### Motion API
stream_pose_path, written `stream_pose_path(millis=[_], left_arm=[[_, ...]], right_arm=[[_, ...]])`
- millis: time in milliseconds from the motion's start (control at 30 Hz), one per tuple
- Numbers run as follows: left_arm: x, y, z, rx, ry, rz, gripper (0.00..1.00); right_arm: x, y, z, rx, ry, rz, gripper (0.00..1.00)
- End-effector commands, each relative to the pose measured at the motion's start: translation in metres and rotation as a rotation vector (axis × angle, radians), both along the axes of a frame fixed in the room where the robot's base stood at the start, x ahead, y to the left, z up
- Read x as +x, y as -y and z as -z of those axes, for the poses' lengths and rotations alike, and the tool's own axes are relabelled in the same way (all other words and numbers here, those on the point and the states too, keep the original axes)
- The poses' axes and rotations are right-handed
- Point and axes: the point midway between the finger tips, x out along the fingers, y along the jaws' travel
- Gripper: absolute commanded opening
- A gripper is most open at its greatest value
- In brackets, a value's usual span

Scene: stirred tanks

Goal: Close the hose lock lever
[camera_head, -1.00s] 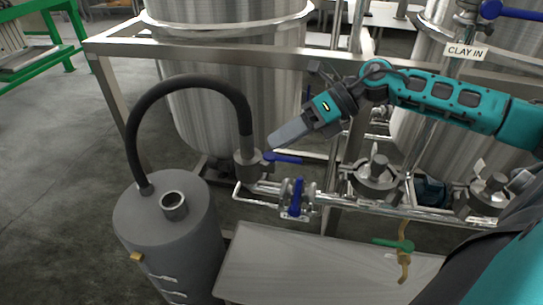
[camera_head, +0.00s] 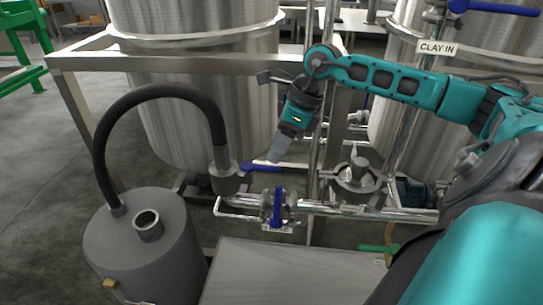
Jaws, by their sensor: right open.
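A black hose (camera_head: 160,92) arches from the grey tank to a grey hose coupling (camera_head: 226,180) on the pipe. A blue lever (camera_head: 263,168) sticks out roughly level to the right of the coupling; I take it to be the hose lock lever. My right gripper (camera_head: 277,156) is open and points down, its grey fingers just above the lever's right end. I cannot tell whether they touch it. Another blue lever (camera_head: 279,204) stands upright on a valve in the pipe below. My left gripper is out of view.
The grey tank (camera_head: 148,258) stands at the front left, beside a bare metal surface (camera_head: 290,275). A steel frame rail (camera_head: 190,62) and large steel vessels (camera_head: 205,110) lie behind. A clamped fitting (camera_head: 357,183) is right of the gripper.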

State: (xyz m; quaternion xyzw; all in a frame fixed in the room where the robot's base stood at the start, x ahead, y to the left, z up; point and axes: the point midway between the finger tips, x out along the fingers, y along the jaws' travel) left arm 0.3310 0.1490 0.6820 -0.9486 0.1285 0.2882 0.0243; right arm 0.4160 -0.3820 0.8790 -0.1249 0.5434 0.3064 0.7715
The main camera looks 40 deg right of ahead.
Motion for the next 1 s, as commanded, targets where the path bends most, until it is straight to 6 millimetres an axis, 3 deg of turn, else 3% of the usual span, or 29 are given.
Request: stream_pose_path(millis=[233,633,1000], left_arm=[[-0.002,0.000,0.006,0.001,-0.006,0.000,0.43],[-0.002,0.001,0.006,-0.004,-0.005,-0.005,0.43],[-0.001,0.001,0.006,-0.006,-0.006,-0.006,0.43]], right_arm=[[0.008,-0.011,0.030,0.002,0.001,0.000,0.42],[0.009,-0.013,0.036,0.000,0.001,0.001,0.41],[0.009,-0.013,0.036,0.000,0.001,0.001,0.06]])
